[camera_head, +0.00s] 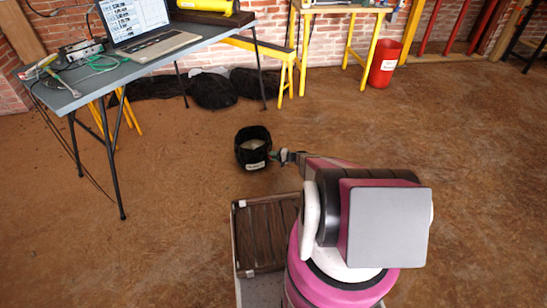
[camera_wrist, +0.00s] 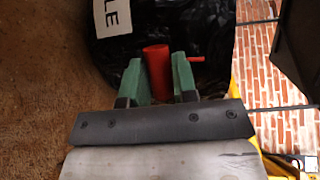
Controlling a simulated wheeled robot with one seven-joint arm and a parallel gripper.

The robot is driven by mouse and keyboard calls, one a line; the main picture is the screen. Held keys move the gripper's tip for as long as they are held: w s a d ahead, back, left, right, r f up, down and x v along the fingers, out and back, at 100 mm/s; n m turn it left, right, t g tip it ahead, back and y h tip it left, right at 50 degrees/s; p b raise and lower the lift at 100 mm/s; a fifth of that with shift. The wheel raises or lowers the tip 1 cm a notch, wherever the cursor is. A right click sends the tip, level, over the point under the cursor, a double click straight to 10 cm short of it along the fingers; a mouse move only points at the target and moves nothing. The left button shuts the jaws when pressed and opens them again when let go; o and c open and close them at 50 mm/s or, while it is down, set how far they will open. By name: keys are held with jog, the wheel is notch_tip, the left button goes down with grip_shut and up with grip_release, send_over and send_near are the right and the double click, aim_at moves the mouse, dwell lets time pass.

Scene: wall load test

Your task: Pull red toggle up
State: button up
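A red cylinder (camera_wrist: 156,70) stands between the two green fingers of my gripper (camera_wrist: 161,80) in the wrist view. It nearly fills the gap between them; whether both fingers press on it is unclear. A thin red lever (camera_wrist: 195,59) sticks out to the right behind the right finger. I cannot tell which red part is the toggle, or if the two are joined. In the head view my gripper (camera_head: 283,156) is beside the right side of a black bag-lined bucket (camera_head: 253,147) on the floor. The red parts are too small to make out there.
A table (camera_head: 130,75) with a laptop (camera_head: 145,30) stands at the upper left. Black bags (camera_head: 212,90) lie beneath it. A red bucket (camera_head: 384,65) stands at the back right. A slatted crate (camera_head: 265,235) sits close in front. The brown floor around is mostly clear.

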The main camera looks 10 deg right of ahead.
aim_at(267, 148)
grip_shut()
notch_tip(267, 148, up, 6)
jog(key=shift+r, duration=0.25)
jog(key=o, duration=0.6)
grip_release()
jog(key=shift+c, duration=0.2)
jog(key=shift+s+d, duration=0.1)
jog(key=v, duration=1)
jog(key=shift+d, duration=0.25)
jog(key=shift+s+r, duration=0.1)
jog(key=shift+r, duration=0.05)
